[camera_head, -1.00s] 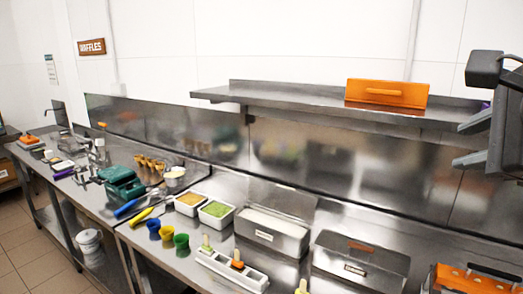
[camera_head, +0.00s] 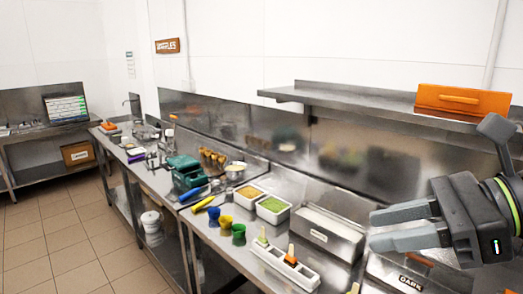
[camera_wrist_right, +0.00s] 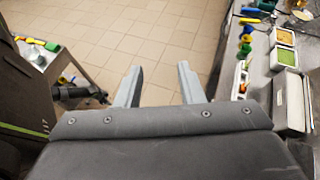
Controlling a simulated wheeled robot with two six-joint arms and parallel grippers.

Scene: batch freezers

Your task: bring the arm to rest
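My right gripper (camera_head: 405,226) comes in from the right in the head view, above the steel counter near the metal bins. Its two grey fingers point left and are apart with nothing between them. In the right wrist view the same fingers (camera_wrist_right: 158,85) stand apart over the tiled floor. My left gripper does not show in the head view. A dark gripper-like part (camera_wrist_right: 85,97) at the left of the right wrist view is too unclear to tell its state.
The steel counter (camera_head: 215,210) holds cups, a white popsicle tray (camera_head: 285,265), a green-filled container (camera_head: 272,208) and a lidded metal bin (camera_head: 327,235). A shelf (camera_head: 350,102) with an orange box (camera_head: 463,100) hangs above. Tiled floor (camera_head: 75,220) at left is free.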

